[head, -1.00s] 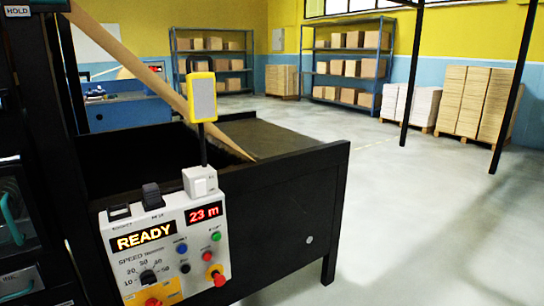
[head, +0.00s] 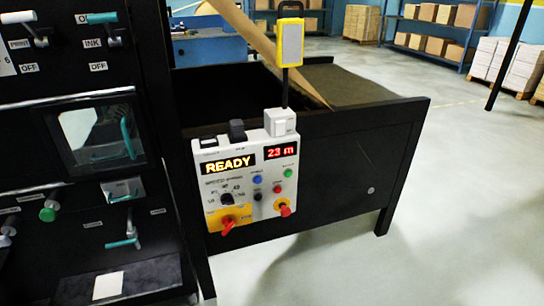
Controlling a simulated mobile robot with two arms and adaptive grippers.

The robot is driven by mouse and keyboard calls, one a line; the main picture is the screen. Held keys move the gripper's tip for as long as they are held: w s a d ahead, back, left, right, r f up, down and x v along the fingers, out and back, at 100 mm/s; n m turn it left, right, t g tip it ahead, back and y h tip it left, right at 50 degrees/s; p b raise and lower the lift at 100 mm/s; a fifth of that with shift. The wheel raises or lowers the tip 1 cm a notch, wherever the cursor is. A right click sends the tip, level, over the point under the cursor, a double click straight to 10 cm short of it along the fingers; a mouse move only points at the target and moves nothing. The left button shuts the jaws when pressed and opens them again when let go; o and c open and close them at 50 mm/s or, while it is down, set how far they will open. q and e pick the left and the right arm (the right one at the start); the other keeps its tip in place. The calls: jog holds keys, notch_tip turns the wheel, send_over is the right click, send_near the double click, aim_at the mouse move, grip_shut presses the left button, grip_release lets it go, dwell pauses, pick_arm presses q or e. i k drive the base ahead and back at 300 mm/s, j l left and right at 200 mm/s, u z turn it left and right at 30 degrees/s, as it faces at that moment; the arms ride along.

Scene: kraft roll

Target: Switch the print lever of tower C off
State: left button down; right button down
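In the head view a lever with a pale knob (head: 40,42) sits at the top left of the dark machine, beside a PRINT label (head: 19,43). An OFF label (head: 28,68) is below it. No tower letter is readable, so I cannot tell which tower this is. Neither of my grippers is in view.
A control panel (head: 205,217) reading READY and 23 m is on the machine's right end. A dark table frame (head: 350,165) juts out to the right. Below the levers are a window (head: 95,130) and teal-handled fittings (head: 122,243). Open floor (head: 470,220) lies at right.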

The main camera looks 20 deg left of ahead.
aim_at(23, 18)
jog(key=u, duration=1.7)
